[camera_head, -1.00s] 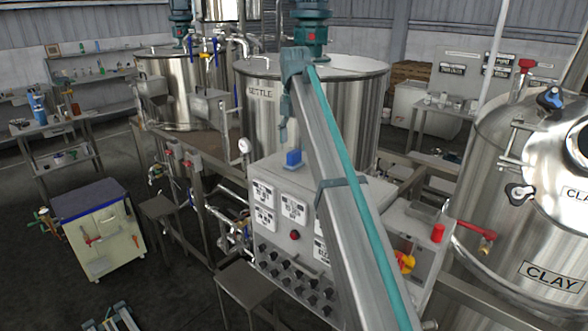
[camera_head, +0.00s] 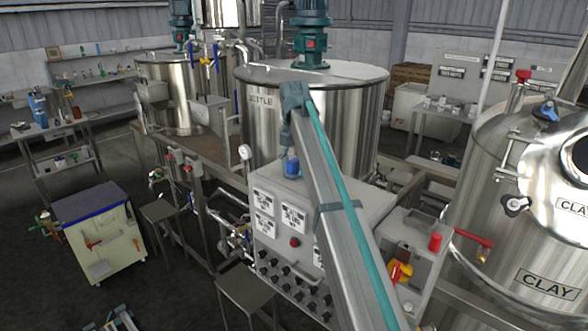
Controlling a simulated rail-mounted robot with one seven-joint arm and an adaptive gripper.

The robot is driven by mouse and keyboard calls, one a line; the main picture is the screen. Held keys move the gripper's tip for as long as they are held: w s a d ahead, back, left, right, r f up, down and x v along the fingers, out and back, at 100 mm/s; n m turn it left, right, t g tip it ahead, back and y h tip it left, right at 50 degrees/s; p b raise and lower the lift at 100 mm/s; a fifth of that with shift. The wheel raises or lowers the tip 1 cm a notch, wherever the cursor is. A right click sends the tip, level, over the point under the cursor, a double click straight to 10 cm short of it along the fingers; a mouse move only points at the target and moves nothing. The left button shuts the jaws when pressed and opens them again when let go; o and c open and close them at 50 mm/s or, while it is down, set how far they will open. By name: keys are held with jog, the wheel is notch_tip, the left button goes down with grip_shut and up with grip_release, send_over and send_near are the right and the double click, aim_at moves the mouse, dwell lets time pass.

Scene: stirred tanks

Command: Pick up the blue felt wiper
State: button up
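The blue felt wiper (camera_head: 291,168) is a small blue block standing on top of the grey control box, near its back left edge. My gripper (camera_head: 289,152) hangs from the end of my long arm and points down at the wiper. Its fingertips are at or just above the wiper's top and overlap it in the picture. I cannot tell whether they touch it, or how far apart the fingers are.
The control box (camera_head: 268,244) has labels, knobs and a red button on its front. The steel kettle tank (camera_head: 262,120) stands close behind it. A red-handled valve (camera_head: 472,238) and the clay tank (camera_head: 487,180) are on the right.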

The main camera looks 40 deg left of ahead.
aim_at(294, 160)
jog(key=c, duration=0.8)
jog(key=shift+r, duration=0.15)
jog(key=shift+a+r, duration=0.1)
jog(key=shift+r, duration=0.15)
notch_tip(294, 160, up, 8)
jog(key=shift+r, duration=0.25)
jog(key=shift+r+p, duration=0.45)
jog(key=shift+p, duration=0.2)
jog(key=shift+f, duration=0.1)
